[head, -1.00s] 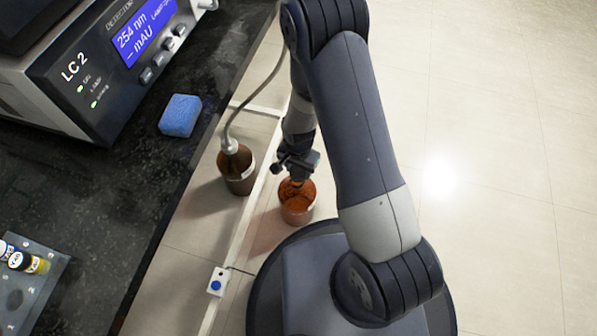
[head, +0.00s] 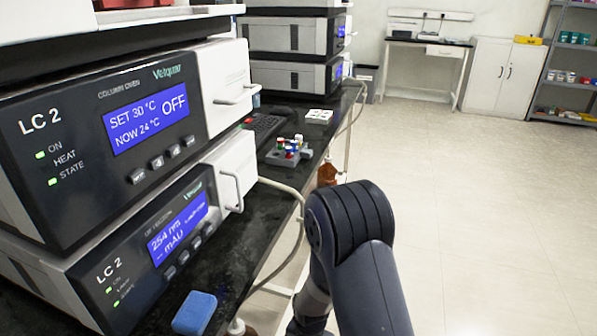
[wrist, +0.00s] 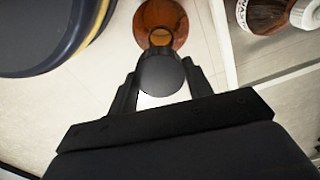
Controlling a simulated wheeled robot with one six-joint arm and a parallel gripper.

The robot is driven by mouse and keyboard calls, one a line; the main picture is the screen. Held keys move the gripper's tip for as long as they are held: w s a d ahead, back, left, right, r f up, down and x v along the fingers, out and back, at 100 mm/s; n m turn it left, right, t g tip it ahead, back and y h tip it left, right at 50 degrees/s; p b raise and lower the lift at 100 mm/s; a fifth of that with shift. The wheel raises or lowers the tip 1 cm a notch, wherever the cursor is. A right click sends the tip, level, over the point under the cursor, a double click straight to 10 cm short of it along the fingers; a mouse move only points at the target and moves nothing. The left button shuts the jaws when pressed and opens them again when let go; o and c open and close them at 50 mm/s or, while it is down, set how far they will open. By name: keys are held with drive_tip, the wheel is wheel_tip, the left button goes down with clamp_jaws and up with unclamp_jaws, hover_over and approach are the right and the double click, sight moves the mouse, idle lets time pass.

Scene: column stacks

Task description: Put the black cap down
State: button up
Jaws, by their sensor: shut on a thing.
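The black cap (wrist: 161,74) is round and dark grey to black. In the wrist view it sits between the two fingers of my gripper (wrist: 160,80), which is shut on it. An amber bottle (wrist: 174,18) stands just beyond the cap in that view, and its open neck shows above the cap's edge. The cap looks apart from the neck, but I cannot tell how high it is held. In the head view only upper parts of my arm show; my gripper and the cap are out of that picture.
A second amber bottle with a white cap (wrist: 306,14) is at the right of the wrist view. The dark bench (head: 250,215) carries LC 2 instruments (head: 125,140), a blue sponge (head: 194,313) and a vial rack (head: 288,153). The pale floor (head: 480,230) at right is clear.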

drive_tip(key=w+d+r+n+p, duration=0.1)
drive_tip(key=w+d+r+n, duration=0.25)
drive_tip(key=d+r, duration=0.45)
drive_tip(key=w+d+r+n, duration=0.2)
drive_tip(key=w+d+r, duration=0.25)
drive_tip(key=r, duration=0.75)
wheel_tip(320, 180, up, 20)
drive_tip(key=s+p, duration=0.1)
drive_tip(key=p, duration=2.9)
drive_tip(key=shift+s+a, duration=0.25)
drive_tip(key=shift+a, duration=0.1)
